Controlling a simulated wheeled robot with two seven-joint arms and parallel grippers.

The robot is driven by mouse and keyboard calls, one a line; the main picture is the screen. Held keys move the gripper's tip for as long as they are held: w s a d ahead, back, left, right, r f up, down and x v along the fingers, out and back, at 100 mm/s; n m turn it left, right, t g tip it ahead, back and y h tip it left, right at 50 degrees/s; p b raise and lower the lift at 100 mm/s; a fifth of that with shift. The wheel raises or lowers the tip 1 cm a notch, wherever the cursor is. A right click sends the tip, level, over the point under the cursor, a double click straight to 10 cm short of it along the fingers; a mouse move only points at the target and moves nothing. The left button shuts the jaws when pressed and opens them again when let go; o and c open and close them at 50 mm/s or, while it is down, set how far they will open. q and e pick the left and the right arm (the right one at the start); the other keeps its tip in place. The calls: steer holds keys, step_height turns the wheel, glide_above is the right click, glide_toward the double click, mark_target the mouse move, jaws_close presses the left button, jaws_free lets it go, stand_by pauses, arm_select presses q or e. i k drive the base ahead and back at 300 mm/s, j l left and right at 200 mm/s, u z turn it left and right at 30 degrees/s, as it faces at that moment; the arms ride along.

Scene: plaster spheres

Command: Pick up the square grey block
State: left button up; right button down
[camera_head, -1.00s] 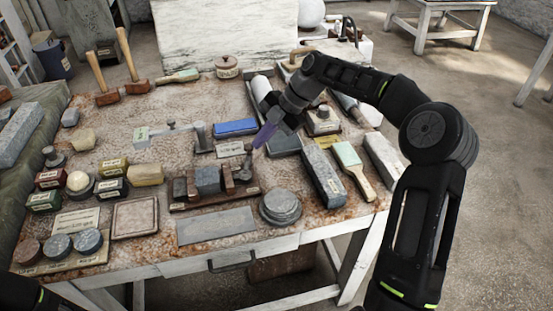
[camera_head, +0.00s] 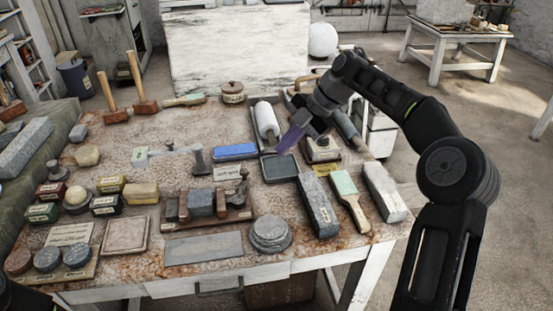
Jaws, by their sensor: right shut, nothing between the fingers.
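A small grey block (camera_head: 201,203) with a squarish face sits between the brown wooden jaws of a low vise-like holder (camera_head: 237,215) near the middle of the table. My right gripper (camera_head: 285,146), with purple fingers, is shut and empty. It is above the table, behind and to the right of the holder, near a dark shallow tray (camera_head: 281,168), and apart from the block. A flat, square greyish slab (camera_head: 125,235) lies at the front left. My left gripper is out of view.
A long grey stone (camera_head: 317,207), a green-and-wood brush (camera_head: 350,200) and a pale bar (camera_head: 384,192) lie right of the holder. Stacked grey discs (camera_head: 270,234) and a flat grey plate (camera_head: 204,248) lie in front. A blue box (camera_head: 234,152) is behind.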

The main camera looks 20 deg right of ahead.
mark_target(199, 202)
steer(key=k, duration=1)
